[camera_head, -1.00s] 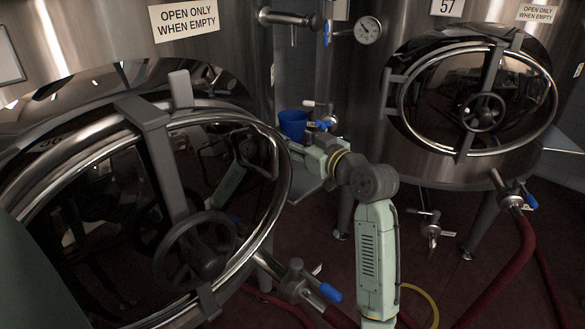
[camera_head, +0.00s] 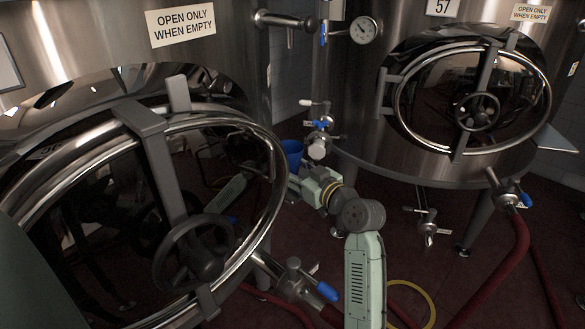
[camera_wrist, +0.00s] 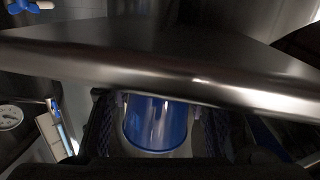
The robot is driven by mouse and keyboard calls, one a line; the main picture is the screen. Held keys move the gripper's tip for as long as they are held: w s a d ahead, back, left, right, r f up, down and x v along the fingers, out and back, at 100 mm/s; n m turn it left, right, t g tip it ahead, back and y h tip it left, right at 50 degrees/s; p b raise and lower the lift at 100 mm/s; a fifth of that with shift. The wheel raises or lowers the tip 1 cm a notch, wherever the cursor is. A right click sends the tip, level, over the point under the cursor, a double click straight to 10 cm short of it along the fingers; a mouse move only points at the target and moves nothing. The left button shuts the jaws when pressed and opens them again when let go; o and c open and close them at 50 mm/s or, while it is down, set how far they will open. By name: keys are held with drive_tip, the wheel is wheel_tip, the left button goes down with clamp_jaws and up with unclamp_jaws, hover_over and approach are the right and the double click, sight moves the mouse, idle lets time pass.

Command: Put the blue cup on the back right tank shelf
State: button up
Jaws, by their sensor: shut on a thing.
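The blue cup (camera_head: 292,152) is in the middle of the head view, partly hidden by my gripper and the front tank's edge. My gripper (camera_head: 300,172) is shut on it; its fingertips are mostly hidden there. In the wrist view, the blue cup (camera_wrist: 156,122) is between the two dark fingers of my gripper (camera_wrist: 152,130). A broad metal plate with a rounded edge (camera_wrist: 160,78), which looks like a shelf, crosses the wrist view just beyond the cup and covers its upper end. I cannot tell whether they touch.
The front left tank's round door (camera_head: 165,215) is close to my arm. The back right tank (camera_head: 350,100) has a valve (camera_head: 318,148) near my gripper and a gauge (camera_head: 363,30). A small metal shelf (camera_head: 557,140) juts from its right side. Red hoses (camera_head: 500,270) lie at right.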

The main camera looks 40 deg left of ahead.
drive_tip(key=o, duration=1.3)
drive_tip(key=shift+r, duration=0.1)
drive_tip(key=shift+d+r+p, duration=0.1)
drive_tip(key=shift+p, duration=0.2)
drive_tip(key=b+v, duration=0.3)
drive_tip(key=v, duration=0.8)
drive_tip(key=shift+s+d, duration=0.15)
drive_tip(key=shift+d, duration=0.25)
